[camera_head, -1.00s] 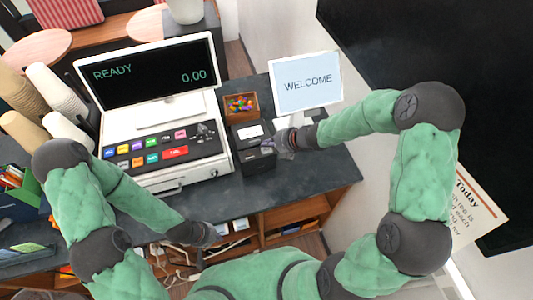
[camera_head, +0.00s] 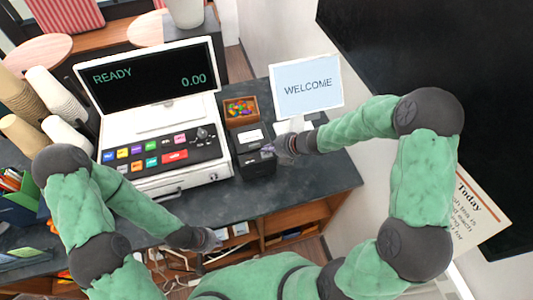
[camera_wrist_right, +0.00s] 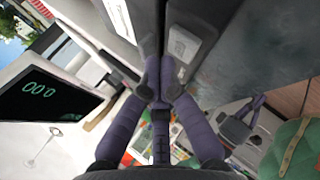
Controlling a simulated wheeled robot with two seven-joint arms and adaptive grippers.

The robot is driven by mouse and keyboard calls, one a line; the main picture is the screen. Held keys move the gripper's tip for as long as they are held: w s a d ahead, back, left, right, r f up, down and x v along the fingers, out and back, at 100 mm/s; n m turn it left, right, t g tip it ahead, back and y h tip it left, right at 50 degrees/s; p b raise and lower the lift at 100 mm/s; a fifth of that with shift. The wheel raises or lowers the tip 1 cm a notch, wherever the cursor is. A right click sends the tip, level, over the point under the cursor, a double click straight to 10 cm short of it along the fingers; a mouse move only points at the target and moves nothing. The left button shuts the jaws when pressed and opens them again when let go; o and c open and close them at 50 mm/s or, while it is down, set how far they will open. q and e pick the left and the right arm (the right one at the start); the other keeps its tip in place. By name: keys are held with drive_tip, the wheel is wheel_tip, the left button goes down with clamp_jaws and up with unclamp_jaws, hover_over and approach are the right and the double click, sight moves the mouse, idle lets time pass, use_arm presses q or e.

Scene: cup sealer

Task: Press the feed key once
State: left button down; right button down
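A small black printer (camera_head: 256,162) stands on the counter to the right of the cash register in the head view. My right gripper (camera_head: 274,150) is at its right side, near the top edge. In the right wrist view, the fingertips (camera_wrist_right: 160,75) of my right gripper are together with nothing seen between them. They lie close to a grey raised piece (camera_wrist_right: 193,48) on a dark casing; I cannot tell whether they touch it. No feed key label is readable. My left gripper (camera_head: 212,240) hangs low in front of the counter, too small to read its fingers.
The cash register (camera_head: 165,160) with coloured keys and a READY screen (camera_head: 150,75) is left of the printer. A candy box (camera_head: 241,110) is behind the printer. A WELCOME sign (camera_head: 307,88) stands at back right. Bare counter (camera_head: 290,185) lies in front.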

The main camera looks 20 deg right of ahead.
sight(268, 155)
drive_tip(key=shift+f, duration=0.1)
idle(0.5)
drive_tip(key=shift+f+b, duration=0.3)
drive_tip(key=shift+b, duration=0.05)
drive_tip(key=shift+f+b, duration=0.4)
drive_tip(key=shift+f, duration=0.05)
idle(0.6)
drive_tip(key=shift+r, duration=0.1)
drive_tip(key=shift+r+p, duration=0.8)
wheel_tip(268, 155, up, 5)
drive_tip(key=p, duration=0.4)
drive_tip(key=shift+p, duration=0.35)
